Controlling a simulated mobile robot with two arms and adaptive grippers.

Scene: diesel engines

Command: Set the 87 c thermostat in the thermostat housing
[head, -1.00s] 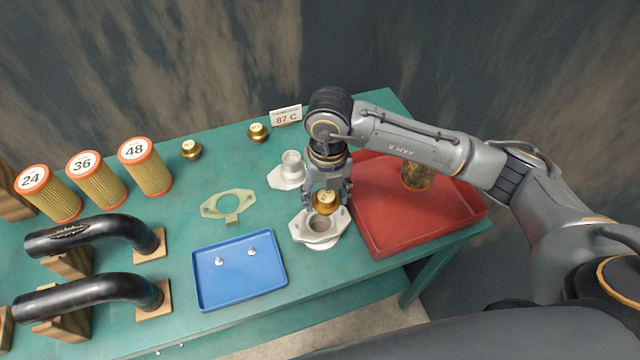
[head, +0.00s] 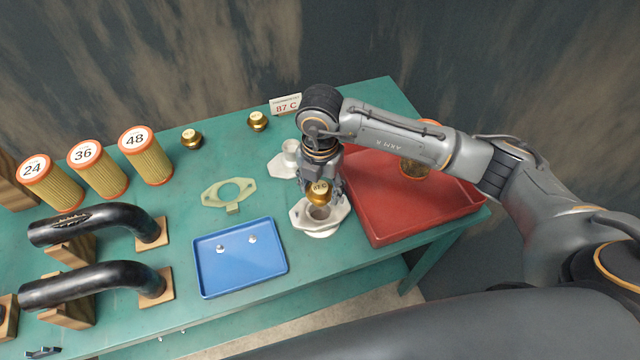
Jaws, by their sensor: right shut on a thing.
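The brass thermostat (head: 319,190) is in my right gripper (head: 320,184), just above the open bore of the pale thermostat housing (head: 333,224). The gripper is shut on it and points down. The number on its top is too small to read surely. The housing stands near the table's front edge; the thermostat covers the back of its bore, and I cannot tell whether they touch. Two other brass thermostats stand at the back, one (head: 191,138) left and one (head: 258,121) near the "87 C" sign (head: 286,104). My left gripper is not in view.
A pale housing cover (head: 284,166) stands behind the gripper, partly hidden. A gasket (head: 228,193) and a blue tray (head: 240,285) with two small bolts lie left. A red tray (head: 385,232) holding a filter is right. Numbered filters and black hoses fill the left side.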

